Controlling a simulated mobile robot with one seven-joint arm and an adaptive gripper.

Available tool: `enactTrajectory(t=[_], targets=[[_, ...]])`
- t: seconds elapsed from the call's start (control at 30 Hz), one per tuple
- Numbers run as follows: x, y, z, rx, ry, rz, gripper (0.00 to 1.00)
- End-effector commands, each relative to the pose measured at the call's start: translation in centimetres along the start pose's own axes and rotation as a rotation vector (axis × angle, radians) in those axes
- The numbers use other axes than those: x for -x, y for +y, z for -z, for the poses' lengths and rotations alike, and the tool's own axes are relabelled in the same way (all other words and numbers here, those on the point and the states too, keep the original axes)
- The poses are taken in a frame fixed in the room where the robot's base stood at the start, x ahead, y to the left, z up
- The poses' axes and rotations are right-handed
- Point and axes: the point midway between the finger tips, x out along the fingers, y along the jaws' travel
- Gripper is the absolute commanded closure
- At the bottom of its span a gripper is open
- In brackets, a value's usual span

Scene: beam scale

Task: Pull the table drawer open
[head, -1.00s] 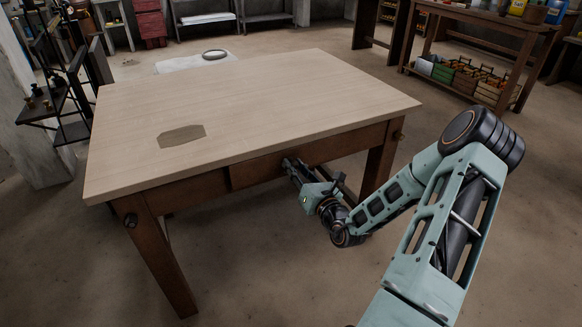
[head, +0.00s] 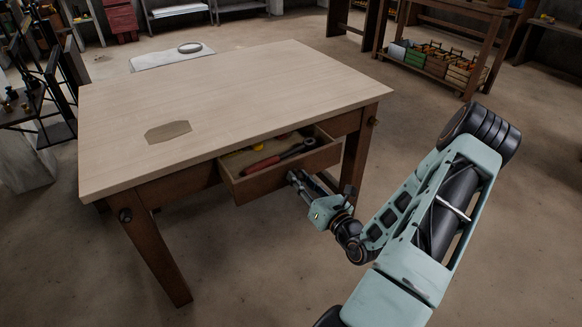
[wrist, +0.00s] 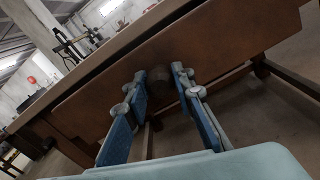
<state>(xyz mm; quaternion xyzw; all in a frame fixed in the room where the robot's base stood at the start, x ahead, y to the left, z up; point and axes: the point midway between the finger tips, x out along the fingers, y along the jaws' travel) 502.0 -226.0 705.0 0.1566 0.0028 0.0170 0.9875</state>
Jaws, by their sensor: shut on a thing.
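The table (head: 240,95) has a pale wooden top and brown legs. Its drawer (head: 262,184) sticks out partway from the front, under the tabletop. A tool with a red handle (head: 262,165) and a dark head lies in it, with something yellow behind. My gripper (head: 294,177) is at the drawer's front, right of its middle. In the wrist view, the blue fingers of my gripper (wrist: 160,90) stand on either side of a round dark knob (wrist: 160,77) on the brown drawer front (wrist: 225,42). The gripper is shut on the knob. The exact contact is hard to see.
A flat brownish patch (head: 168,132) lies on the tabletop at left. The table's front right leg (head: 355,160) stands close behind my gripper. A bench with crates (head: 435,62) stands at the back right. The floor (head: 250,275) in front of the table is clear.

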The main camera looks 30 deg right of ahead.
Motion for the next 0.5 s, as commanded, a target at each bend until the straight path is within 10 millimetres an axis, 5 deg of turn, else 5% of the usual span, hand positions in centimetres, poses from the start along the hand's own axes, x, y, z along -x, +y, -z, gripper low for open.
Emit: enactTrajectory(t=[0.2,0.5], targets=[[3.3,0.1,-0.1,-0.003,0.001,0.001,1.00],[4.8,0.1,0.0,-0.001,0.000,-0.001,1.00]])
